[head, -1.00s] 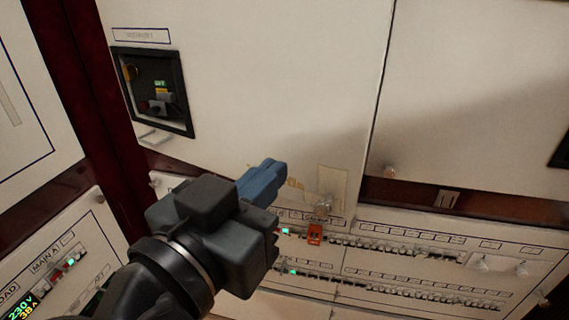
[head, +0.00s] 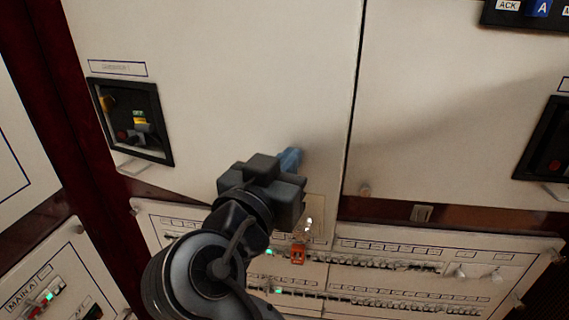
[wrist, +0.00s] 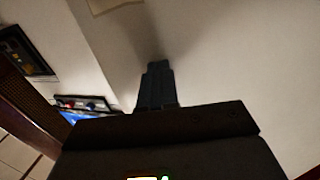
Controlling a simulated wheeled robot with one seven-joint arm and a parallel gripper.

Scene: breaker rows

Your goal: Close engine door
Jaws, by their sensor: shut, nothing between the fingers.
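A large white door panel (head: 230,60) fills the middle of the head view, left of a dark vertical seam. I take it as the engine door, but its small label is unreadable. A beige tag (head: 316,208) sits at its lower right corner. That corner reaches below the neighbouring panel's bottom edge, so the door seems to stand slightly out. My gripper (head: 290,160) has its blue fingers shut and empty, before the door's lower right part. In the wrist view the fingers (wrist: 155,84) point at a white surface and cast a shadow; contact cannot be told.
A second white panel (head: 440,90) with a knob (head: 365,190) is on the right. Rows of breakers (head: 390,258) with an orange tag (head: 298,253) lie below. A recessed black switch box (head: 131,122) is at left, with a wire handle beneath. A dark red post (head: 75,130) stands further left.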

